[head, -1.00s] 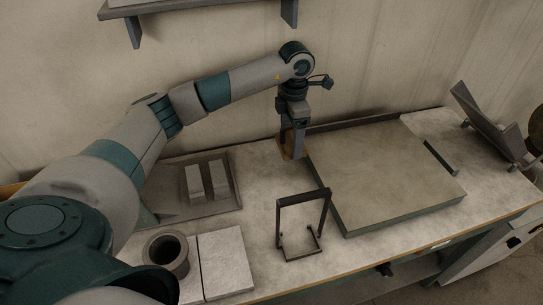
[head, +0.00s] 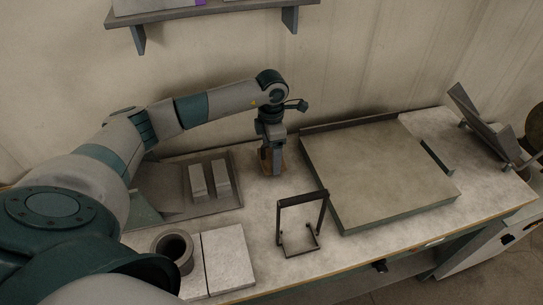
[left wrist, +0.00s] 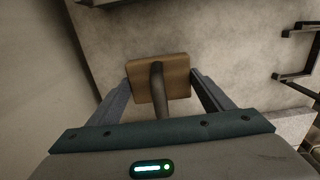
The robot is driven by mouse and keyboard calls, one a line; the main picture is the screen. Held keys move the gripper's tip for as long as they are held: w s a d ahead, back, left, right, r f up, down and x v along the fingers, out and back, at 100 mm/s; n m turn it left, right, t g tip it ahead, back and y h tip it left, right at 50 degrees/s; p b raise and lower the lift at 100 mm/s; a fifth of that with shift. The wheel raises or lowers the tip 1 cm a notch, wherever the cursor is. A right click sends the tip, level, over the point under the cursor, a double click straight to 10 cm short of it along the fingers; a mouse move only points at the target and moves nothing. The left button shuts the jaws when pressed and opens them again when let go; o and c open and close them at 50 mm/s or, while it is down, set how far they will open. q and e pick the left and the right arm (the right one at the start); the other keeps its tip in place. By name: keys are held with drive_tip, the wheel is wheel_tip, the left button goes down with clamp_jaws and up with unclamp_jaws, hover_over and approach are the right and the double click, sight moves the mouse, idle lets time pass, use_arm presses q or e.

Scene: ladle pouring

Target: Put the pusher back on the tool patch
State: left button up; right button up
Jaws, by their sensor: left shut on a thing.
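The pusher is a brown wooden block with a dark round handle. In the left wrist view its block (left wrist: 178,72) lies beyond the fingertips, and the handle rises between the fingers. My left gripper (left wrist: 160,84) is shut on the pusher. In the head view the left gripper (head: 272,165) points down at the back of the bench, between the tray and the large slab. Only a little of the pusher's wood (head: 265,162) shows there, low over or on the bench top; I cannot tell which. No clearly marked tool patch stands out. My right gripper is out of view.
The large raised slab (head: 375,170) is right of the gripper. A dark wire stand (head: 302,199) stands in front of it. At left are a grey tray (head: 165,190) with two light blocks (head: 197,181), a round pot (head: 172,250) and pale plates (head: 228,258). A shelf (head: 215,10) hangs above.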

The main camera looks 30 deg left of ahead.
use_arm(q)
drive_tip(key=shift+f+p, duration=0.35)
drive_tip(key=shift+f, duration=0.7)
drive_tip(key=shift+f, duration=0.2)
drive_tip(key=o, duration=1.2)
drive_tip(key=shift+c, duration=0.2)
drive_tip(key=shift+r, duration=0.15)
